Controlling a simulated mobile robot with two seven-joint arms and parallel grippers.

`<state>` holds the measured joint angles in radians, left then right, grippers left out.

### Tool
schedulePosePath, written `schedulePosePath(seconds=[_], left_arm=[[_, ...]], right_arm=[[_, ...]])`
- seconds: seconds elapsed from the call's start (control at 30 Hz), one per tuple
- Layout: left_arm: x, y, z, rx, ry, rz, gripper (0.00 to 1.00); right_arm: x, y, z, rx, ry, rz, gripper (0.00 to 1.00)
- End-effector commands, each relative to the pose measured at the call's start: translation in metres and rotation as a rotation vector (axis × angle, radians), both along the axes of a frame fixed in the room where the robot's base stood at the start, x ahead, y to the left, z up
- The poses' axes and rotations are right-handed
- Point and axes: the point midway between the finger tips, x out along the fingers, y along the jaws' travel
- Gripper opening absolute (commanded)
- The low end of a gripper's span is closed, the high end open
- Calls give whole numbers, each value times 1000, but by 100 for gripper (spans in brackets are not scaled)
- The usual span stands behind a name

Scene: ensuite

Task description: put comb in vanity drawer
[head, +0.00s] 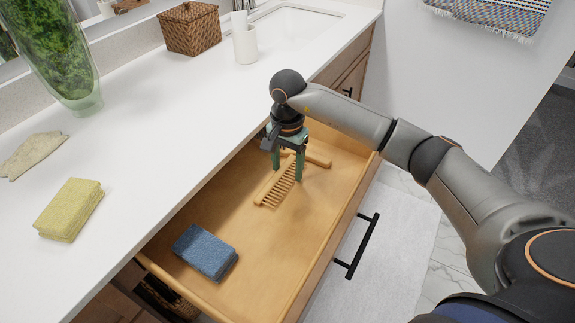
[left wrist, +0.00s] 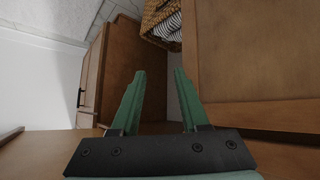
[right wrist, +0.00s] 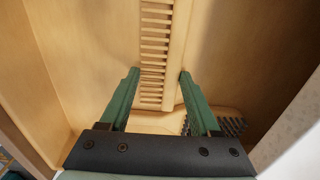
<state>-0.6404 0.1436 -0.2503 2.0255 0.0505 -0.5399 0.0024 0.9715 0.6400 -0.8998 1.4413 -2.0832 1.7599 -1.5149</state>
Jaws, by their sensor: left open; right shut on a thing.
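The wooden comb (head: 277,190) is inside the open vanity drawer (head: 330,215), low over or on its floor; I cannot tell whether it touches. My right gripper (head: 288,173) reaches down into the drawer and is shut on the comb. In the right wrist view the comb (right wrist: 155,50) runs between the fingers (right wrist: 158,78), its teeth pointing left. My left gripper (left wrist: 158,75) is open and empty, facing brown cabinet fronts in the left wrist view; it does not show in the head view.
A blue sponge (head: 206,251) lies in the drawer's near end. A wooden brush (right wrist: 225,123) with dark bristles lies beside the comb. On the counter (head: 160,150) are a yellow sponge (head: 69,209), a cloth (head: 34,154), a vase (head: 58,60), a woven box (head: 190,30) and a white cup (head: 245,45).

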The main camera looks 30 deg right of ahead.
Motion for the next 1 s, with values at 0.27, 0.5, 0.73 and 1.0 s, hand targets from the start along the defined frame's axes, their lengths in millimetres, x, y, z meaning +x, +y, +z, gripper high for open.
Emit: schedulePosePath(seconds=[0.27, 0.5, 0.73, 1.0], left_arm=[[1, 0, -2, 1, -1, 0, 45], [2, 1, -1, 1, -5, 0, 45], [2, 1, 4, 0, -6, 0, 45], [3, 0, 5, 1, -4, 0, 45]], right_arm=[[0, 0, -3, -1, -1, -1, 78], [0, 0, -3, -1, 1, -1, 94], [0, 0, 2, -1, 1, -1, 94], [1, -1, 51, -1, -5, -1, 94]])
